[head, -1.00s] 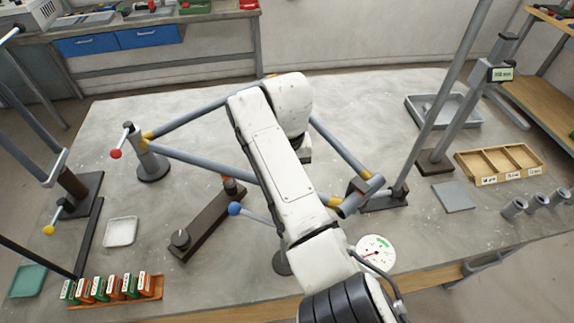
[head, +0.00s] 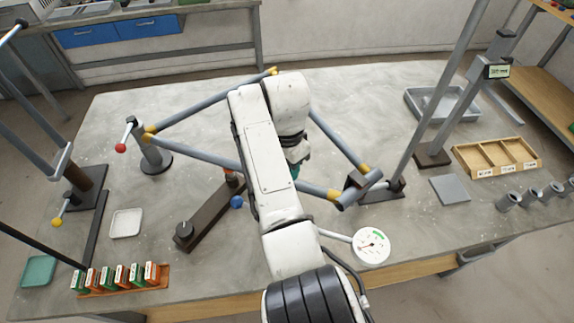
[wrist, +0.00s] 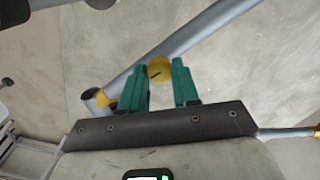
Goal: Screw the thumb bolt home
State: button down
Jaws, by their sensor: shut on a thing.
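My gripper (wrist: 172,88) shows in the wrist view with two green fingers. They are shut on a round yellow head with a dark line across it, which I take to be the thumb bolt (wrist: 159,69). Its shank is hidden, so I cannot tell how deep it sits. A grey frame tube (wrist: 190,37) runs diagonally behind the fingers. In the head view my white arm covers the middle of the grey tube frame (head: 195,155), and only a bit of green finger (head: 295,172) shows beside it. The bolt cannot be made out there.
A clamp post with a red knob (head: 121,148) stands at the frame's left corner. A dark bar (head: 210,216), a blue ball (head: 236,202) and a white dial gauge (head: 371,245) are near my arm. A wooden tray (head: 497,157) sits right. The table's back is clear.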

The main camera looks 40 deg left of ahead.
jog(key=m, duration=0.4)
jog(key=shift+w+a+r+m, duration=0.1)
jog(key=shift+r+m, duration=0.1)
jog(key=shift+m, duration=0.1)
jog(key=m, duration=0.4)
jog(key=shift+r, duration=0.1)
dwell(0.4)
jog(key=c, duration=1.2)
grip_release()
jog(key=o, duration=0.4)
jog(key=shift+f, duration=0.2)
notch_tip(320, 180, up, 11)
jog(key=b, duration=0.2)
